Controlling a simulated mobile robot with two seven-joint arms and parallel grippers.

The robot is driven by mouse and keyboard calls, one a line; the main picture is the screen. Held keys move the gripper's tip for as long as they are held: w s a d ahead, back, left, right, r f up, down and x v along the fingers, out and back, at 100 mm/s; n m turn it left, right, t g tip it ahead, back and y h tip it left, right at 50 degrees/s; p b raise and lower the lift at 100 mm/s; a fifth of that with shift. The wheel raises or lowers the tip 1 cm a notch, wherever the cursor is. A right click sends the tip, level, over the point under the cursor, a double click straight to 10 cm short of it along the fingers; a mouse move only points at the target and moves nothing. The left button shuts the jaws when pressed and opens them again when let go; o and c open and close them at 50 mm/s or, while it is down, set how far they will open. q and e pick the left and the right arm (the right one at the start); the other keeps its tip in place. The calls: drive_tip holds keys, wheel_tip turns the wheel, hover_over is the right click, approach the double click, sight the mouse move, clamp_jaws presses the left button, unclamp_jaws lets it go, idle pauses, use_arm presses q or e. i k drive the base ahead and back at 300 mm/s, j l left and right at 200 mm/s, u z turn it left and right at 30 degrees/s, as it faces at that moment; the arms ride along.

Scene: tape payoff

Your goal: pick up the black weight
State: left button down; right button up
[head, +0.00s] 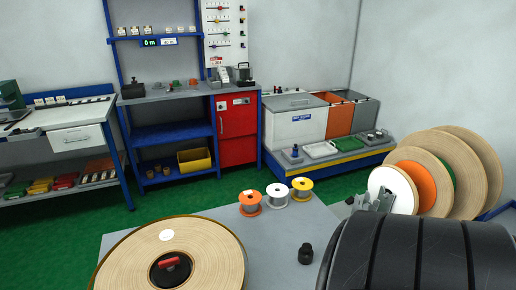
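A small black weight-like piece with a narrower top (306,255) stands upright on the grey table top (285,230), near the front right. Nothing is touching it. My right arm's large dark link fills the lower right corner. The grey metal parts of what looks like my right gripper (374,201) show beyond that link, to the right of and farther back than the black piece. Its fingers are too small and overlapped to read as open or shut. My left gripper is out of view.
A large tape reel (215,245) with a red-handled black hub (170,265) covers the table's left part. Orange (250,203), white (277,196) and yellow (302,188) spools stand along its back edge. Large upright discs (450,165) stand at right. Table around the black piece is clear.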

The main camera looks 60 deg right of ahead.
sight(305, 255)
drive_tip(key=k+l+z, duration=0.1)
drive_tip(key=z, duration=2.1)
drive_tip(key=l, duration=0.45)
drive_tip(key=i+l, duration=0.15)
drive_tip(key=l, duration=0.25)
drive_tip(key=l+u, duration=0.9)
drive_tip(key=i+l, duration=0.05)
drive_tip(key=l, duration=0.05)
